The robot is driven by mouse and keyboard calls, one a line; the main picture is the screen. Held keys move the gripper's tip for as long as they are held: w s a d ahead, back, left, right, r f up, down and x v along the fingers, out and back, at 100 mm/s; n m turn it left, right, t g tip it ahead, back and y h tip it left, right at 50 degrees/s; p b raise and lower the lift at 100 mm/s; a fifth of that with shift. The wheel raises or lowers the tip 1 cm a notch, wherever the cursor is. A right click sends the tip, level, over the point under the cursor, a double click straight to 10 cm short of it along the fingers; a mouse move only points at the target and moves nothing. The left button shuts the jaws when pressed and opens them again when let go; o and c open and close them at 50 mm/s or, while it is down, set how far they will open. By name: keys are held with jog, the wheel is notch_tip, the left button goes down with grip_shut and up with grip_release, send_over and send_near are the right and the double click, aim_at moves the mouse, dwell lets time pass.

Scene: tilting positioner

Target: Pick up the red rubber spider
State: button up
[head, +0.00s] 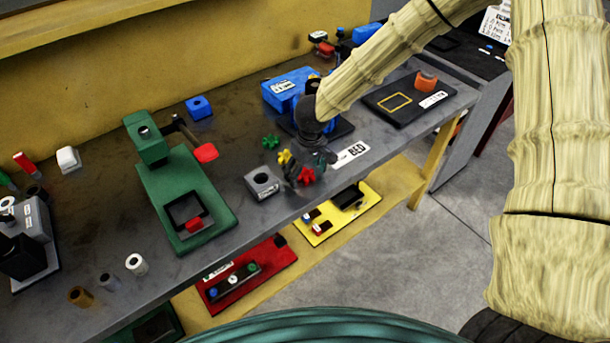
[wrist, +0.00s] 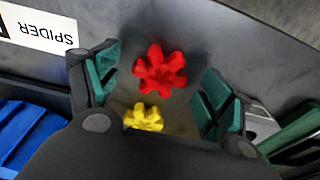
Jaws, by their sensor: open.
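The red rubber spider (head: 306,175) lies on the grey bench near its front edge. In the wrist view the red spider (wrist: 160,70) is between the two fingers, towards their tips, with bare bench around it. My gripper (head: 309,160) points down over it, and in the wrist view my gripper (wrist: 160,88) is open, its green pads apart from the spider on both sides. A yellow spider (wrist: 144,117) lies close beside the red one, also between the fingers and partly hidden by the gripper body. The yellow spider also shows in the head view (head: 284,157).
A green spider (head: 270,141) lies farther back. A grey block with a hole (head: 263,183) stands to the left. A green fixture (head: 187,195) with a red knob is farther left. A blue box (head: 290,88) stands behind my gripper. A white label (head: 350,154) is to the right.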

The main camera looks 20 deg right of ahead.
jog(key=c, duration=1.1)
jog(key=shift+r, duration=0.1)
